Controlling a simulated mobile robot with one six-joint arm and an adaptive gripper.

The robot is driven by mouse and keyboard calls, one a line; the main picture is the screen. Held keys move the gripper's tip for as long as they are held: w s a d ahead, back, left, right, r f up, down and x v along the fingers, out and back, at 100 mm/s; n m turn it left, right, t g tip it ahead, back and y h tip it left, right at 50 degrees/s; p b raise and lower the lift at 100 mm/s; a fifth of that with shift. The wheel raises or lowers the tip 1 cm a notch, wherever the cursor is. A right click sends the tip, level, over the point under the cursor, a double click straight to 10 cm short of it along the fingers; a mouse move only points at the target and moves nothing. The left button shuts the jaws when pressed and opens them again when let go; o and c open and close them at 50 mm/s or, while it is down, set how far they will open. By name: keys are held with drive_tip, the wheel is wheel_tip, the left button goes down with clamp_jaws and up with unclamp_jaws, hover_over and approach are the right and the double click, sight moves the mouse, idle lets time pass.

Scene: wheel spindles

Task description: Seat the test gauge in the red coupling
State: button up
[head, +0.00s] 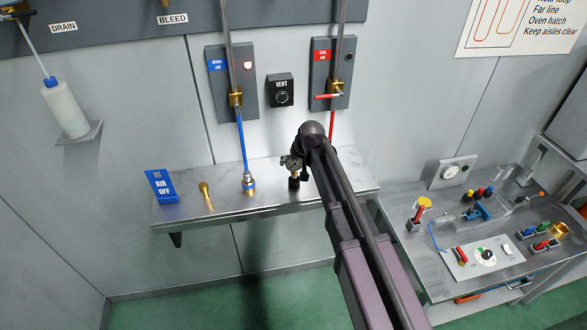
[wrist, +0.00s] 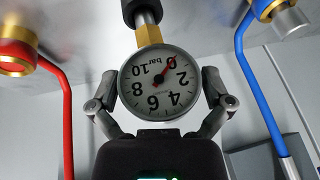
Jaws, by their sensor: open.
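The test gauge (wrist: 160,82) is a round white dial marked in bar, with a brass stem, upside down in the wrist view. Its stem meets a black holder (wrist: 141,8), which stands on the shelf in the head view (head: 294,184). My gripper (wrist: 159,84) is open, with one finger on each side of the dial. Firm contact cannot be made out. In the head view my gripper (head: 292,162) is just above the holder. The red coupling (wrist: 18,52), brass with a red ring, is at the wrist view's upper left; my arm hides it in the head view.
The blue coupling (head: 249,184) stands on the metal shelf (head: 222,208), left of the holder. A brass plug (head: 206,195) and an AIR OFF sign (head: 161,186) are farther left. Red (wrist: 67,125) and blue (wrist: 262,100) hoses flank my gripper. A cluttered bench (head: 410,250) is at right.

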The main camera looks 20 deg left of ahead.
drive_tip(key=shift+c, duration=0.2)
idle(0.3)
drive_tip(key=c, duration=0.9)
drive_tip(key=shift+r, duration=0.2)
wheel_tip(320, 180, up, 4)
drive_tip(key=p, duration=0.4)
drive_tip(key=shift+f, duration=0.2)
drive_tip(key=s+d+r+p, duration=0.1)
drive_tip(key=s+d, duration=1)
drive_tip(key=shift+d, duration=0.2)
drive_tip(key=shift+s, duration=0.1)
